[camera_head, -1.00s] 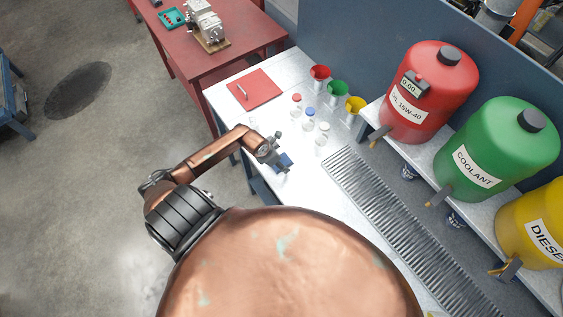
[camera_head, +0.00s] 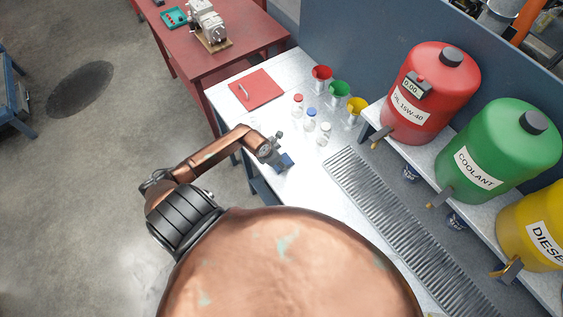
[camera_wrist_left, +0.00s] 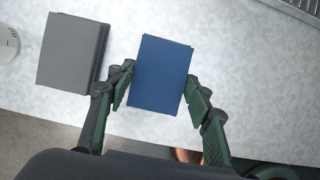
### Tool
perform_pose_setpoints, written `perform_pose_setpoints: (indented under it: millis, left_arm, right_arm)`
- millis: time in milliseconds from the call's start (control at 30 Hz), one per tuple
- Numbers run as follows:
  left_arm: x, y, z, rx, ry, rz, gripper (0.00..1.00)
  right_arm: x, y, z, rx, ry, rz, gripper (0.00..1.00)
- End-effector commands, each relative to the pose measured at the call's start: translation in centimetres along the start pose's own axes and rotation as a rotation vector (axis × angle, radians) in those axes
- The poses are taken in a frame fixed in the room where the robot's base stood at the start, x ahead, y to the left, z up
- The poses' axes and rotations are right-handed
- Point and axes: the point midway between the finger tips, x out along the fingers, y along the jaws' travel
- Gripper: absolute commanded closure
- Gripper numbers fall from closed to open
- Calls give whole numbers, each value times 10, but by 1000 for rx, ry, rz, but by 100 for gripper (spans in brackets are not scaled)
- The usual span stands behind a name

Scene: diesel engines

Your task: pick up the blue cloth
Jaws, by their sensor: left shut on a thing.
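The blue cloth (camera_wrist_left: 160,74) is a flat dark-blue rectangle between the fingers of my left gripper (camera_wrist_left: 160,88) in the left wrist view. The fingers stand on either side of it, near its lower half. In the head view the left gripper (camera_head: 280,154) is over the near-left edge of the white bench, with the blue cloth (camera_head: 286,162) at its tip. I cannot tell whether the cloth touches the bench. My right gripper is not in view.
A grey folded cloth (camera_wrist_left: 73,53) lies on the bench, left of the gripper. The white bench (camera_head: 299,172) also holds a red panel (camera_head: 262,91), red, green and yellow funnels, and small capped bottles (camera_head: 310,120). A metal grate (camera_head: 385,205) lies right. Large drums stand on a raised shelf.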

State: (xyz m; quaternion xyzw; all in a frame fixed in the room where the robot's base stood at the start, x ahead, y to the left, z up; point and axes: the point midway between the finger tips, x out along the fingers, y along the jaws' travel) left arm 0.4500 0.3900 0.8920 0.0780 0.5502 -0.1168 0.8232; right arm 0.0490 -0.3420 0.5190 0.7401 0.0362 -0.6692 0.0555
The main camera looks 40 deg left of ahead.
Motion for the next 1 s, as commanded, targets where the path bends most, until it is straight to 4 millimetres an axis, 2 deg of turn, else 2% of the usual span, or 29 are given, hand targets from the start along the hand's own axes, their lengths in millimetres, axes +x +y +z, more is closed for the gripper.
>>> perform_pose_setpoints:
  millis: [167, 333, 600, 800, 1000]
  left_arm:
    - [-7, 1, 4, 2, -2, 2, 77]
    - [-32, 0, 10, 6, -1, 3, 77]
    - [-104, -28, -11, 7, 1, 2, 77]
    - [-137, -51, -42, 3, 3, 0, 77]
    - [-159, -64, -58, 1, 1, 1, 77]
  right_arm:
    - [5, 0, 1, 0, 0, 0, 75]
    - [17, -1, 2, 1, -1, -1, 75]
    - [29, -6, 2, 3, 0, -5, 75]
    - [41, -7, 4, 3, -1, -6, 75]
    - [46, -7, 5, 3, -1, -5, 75]
